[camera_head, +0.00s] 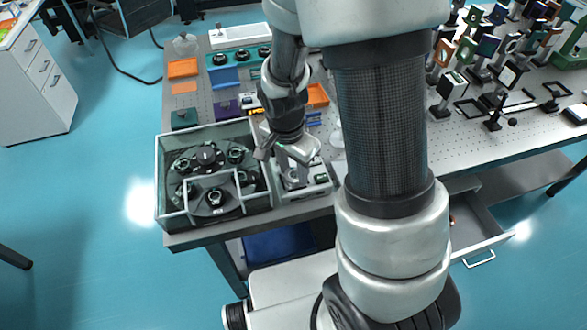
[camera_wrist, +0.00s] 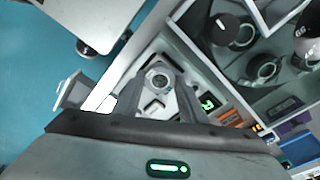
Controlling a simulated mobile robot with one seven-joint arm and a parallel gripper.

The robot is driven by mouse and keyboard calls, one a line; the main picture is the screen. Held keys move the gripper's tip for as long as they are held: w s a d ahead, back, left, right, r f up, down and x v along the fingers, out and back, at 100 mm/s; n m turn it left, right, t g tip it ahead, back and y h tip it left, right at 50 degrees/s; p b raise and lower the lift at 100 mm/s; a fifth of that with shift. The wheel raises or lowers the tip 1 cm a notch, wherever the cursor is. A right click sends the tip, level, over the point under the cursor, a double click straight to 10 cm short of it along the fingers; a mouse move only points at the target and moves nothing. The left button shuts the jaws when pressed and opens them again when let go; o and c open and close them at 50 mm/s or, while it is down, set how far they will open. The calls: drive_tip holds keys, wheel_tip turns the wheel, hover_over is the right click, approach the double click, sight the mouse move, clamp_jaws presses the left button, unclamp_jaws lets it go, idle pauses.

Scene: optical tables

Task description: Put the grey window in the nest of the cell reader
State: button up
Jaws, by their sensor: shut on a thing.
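My gripper (camera_head: 290,172) hangs low over the cell reader (camera_head: 319,178), a pale box near the table's front edge, right of the glass-walled enclosure. In the wrist view my gripper (camera_wrist: 160,76) points its two fingers at the reader's pale top (camera_wrist: 150,50). A small round grey piece, apparently the grey window (camera_wrist: 158,78), shows between the fingertips, and the fingers are shut on it. The nest is mostly hidden behind the piece and fingers. I cannot tell whether the piece touches the nest. A green-lit display (camera_wrist: 208,101) is beside the right finger.
The walled enclosure (camera_head: 164,180) with a dark carousel stands close on the left; its wall is near the gripper. Coloured trays (camera_head: 183,68) lie behind. Optics mounts (camera_head: 453,84) crowd the right table. An open drawer (camera_head: 480,225) juts out at the front right.

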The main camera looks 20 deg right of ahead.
drive_tip(key=shift+s+f+b, duration=0.3)
drive_tip(key=shift+f+b, duration=0.15)
drive_tip(key=shift+f, duration=0.2)
drive_tip(key=o, duration=1.1)
drive_tip(key=shift+f, duration=0.15)
drive_tip(key=shift+o, duration=0.2)
drive_tip(key=shift+r, duration=0.35)
wheel_tip(320, 180, up, 13)
drive_tip(key=a+p, duration=0.1)
drive_tip(key=p, duration=0.2)
wheel_tip(320, 180, up, 9)
drive_tip(key=n+t+y, duration=0.1)
drive_tip(key=n+t, duration=0.1)
drive_tip(key=n, duration=0.3)
hover_over(290, 179)
drive_tip(key=s, duration=0.4)
drive_tip(key=s+d+r+n+t, duration=0.1)
drive_tip(key=s+r+n+t, duration=0.1)
drive_tip(key=s+r+n, duration=0.4)
drive_tip(key=shift+s+d+r+t, duration=0.15)
drive_tip(key=shift+s+r+t, duration=0.1)
drive_tip(key=shift+s+t, duration=0.15)
